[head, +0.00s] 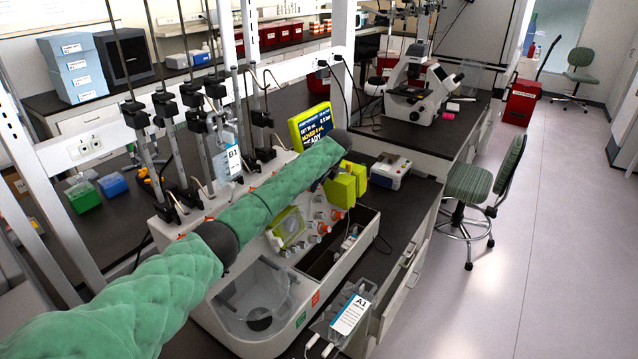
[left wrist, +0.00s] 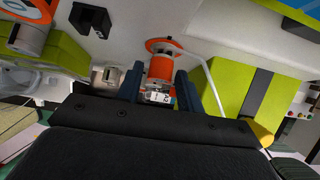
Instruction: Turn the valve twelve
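Valve twelve (left wrist: 160,68) is an orange knob on the pale machine front in the left wrist view, with a small label reading "12" at its near end. My left gripper (left wrist: 160,88) has its two dark fingers on either side of the knob, with narrow gaps showing, so it looks open around it. In the head view my green-sleeved left arm (head: 270,205) reaches across the cell processor (head: 240,330), and the gripper is mostly hidden behind the arm. Several orange-and-white valves (head: 324,228) show on the machine below the arm. My right gripper is not in view.
A yellow-green block (left wrist: 245,85) is close right of the fingers, and a white tube (left wrist: 213,88) curves beside them. A lit yellow-framed screen (head: 312,124) stands behind the arm. Bag A1 (head: 350,315) hangs at the front; bag B1 (head: 233,160) hangs behind.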

